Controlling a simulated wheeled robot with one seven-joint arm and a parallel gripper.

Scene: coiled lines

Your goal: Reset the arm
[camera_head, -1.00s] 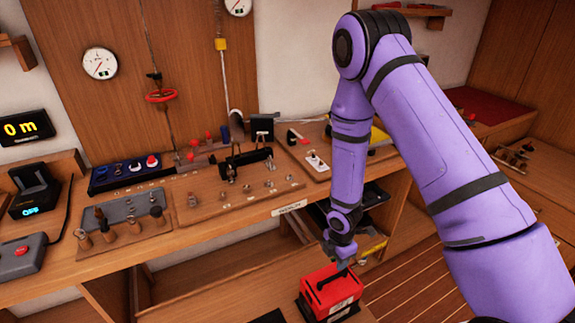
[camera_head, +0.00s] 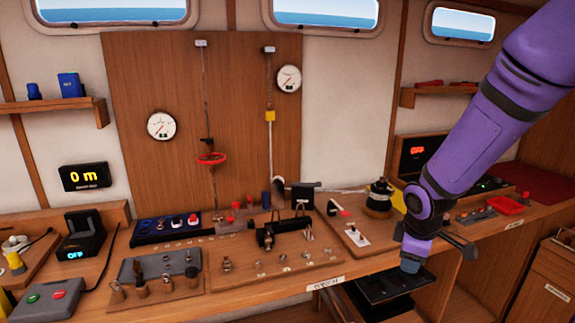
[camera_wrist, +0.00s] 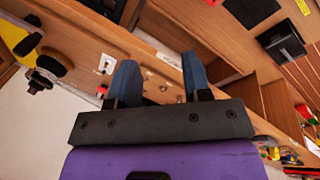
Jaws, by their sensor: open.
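My purple arm comes in from the upper right in the head view and bends down at the front of the bench. My gripper (camera_head: 411,264) hangs at the bench's front edge, small and partly hidden by the wrist in the head view. In the wrist view my gripper (camera_wrist: 156,85) shows two blue fingers set apart, with nothing between them but the bench behind. It is open and empty.
The wooden bench (camera_head: 350,272) carries a white switch plate (camera_head: 357,238), a black winch-like fitting (camera_head: 379,198) and tool boards. A dark tray (camera_head: 375,288) sits below the front edge. A shelf (camera_head: 435,92) hangs at the right. Space above the bench's middle is free.

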